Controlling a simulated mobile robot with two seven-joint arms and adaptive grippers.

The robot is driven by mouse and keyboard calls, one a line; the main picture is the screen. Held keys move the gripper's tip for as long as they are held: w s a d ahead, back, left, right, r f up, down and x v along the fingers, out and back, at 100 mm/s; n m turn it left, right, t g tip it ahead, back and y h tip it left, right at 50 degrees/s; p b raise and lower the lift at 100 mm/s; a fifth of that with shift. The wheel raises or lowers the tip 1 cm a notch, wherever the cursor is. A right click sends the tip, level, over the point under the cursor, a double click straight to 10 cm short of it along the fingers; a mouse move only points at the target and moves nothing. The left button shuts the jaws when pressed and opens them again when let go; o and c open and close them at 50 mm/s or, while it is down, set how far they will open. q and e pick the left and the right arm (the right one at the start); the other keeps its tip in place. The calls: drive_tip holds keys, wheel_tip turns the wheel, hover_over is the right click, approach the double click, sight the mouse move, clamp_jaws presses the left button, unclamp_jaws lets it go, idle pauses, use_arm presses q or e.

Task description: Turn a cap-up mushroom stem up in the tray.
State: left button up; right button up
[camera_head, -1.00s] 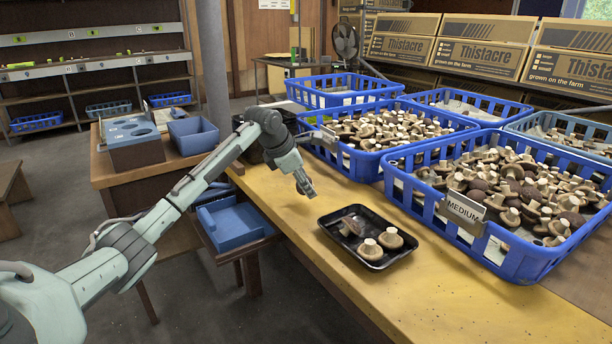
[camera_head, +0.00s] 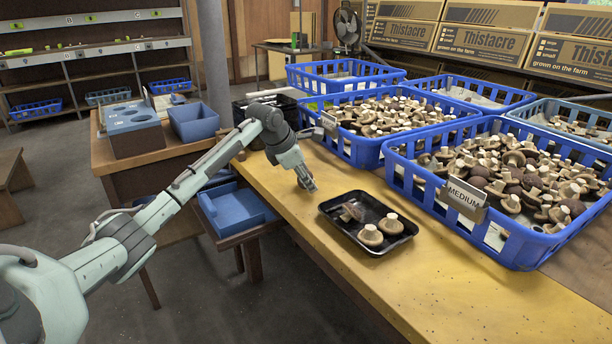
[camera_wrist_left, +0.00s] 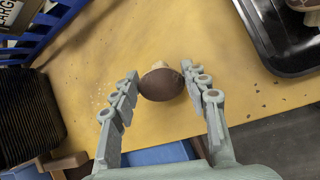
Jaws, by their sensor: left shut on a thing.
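My left gripper (camera_head: 308,184) is over the yellow bench, left of the black tray (camera_head: 330,220). In the left wrist view the gripper (camera_wrist_left: 160,74) is shut on a mushroom (camera_wrist_left: 161,86); its dark brown cap faces the camera and a bit of pale stem shows beyond it. This mushroom cannot be made out in the head view. The tray holds two mushrooms stem up, one (camera_head: 370,235) in front and one (camera_head: 391,224) to its right. A brown piece (camera_head: 352,212) lies at the tray's back left; its pose is unclear. My right gripper is not in view.
A blue crate (camera_head: 478,232) marked MEDIUM, full of mushrooms, stands right of the tray. Another blue mushroom crate (camera_head: 366,152) stands behind. A blue bin (camera_head: 236,210) sits low, left of the bench. The bench front (camera_head: 440,300) is clear.

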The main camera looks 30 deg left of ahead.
use_arm(q)
drive_tip(key=shift+s+f, duration=0.15)
drive_tip(key=shift+f, duration=0.8)
drive_tip(key=shift+o, duration=0.2)
drive_tip(key=shift+s+d+f, duration=0.1)
drive_tip(key=shift+f, duration=0.4)
drive_tip(key=o, duration=0.9)
drive_tip(key=shift+a+f, duration=0.15)
drive_tip(key=shift+a, duration=0.05)
drive_tip(key=shift+w+r, duration=0.2)
drive_tip(key=shift+s+r, duration=0.15)
drive_tip(key=shift+r, duration=0.2)
drive_tip(key=v, duration=1.1)
drive_tip(key=shift+s+d+r, duration=0.1)
drive_tip(key=shift+s, duration=0.05)
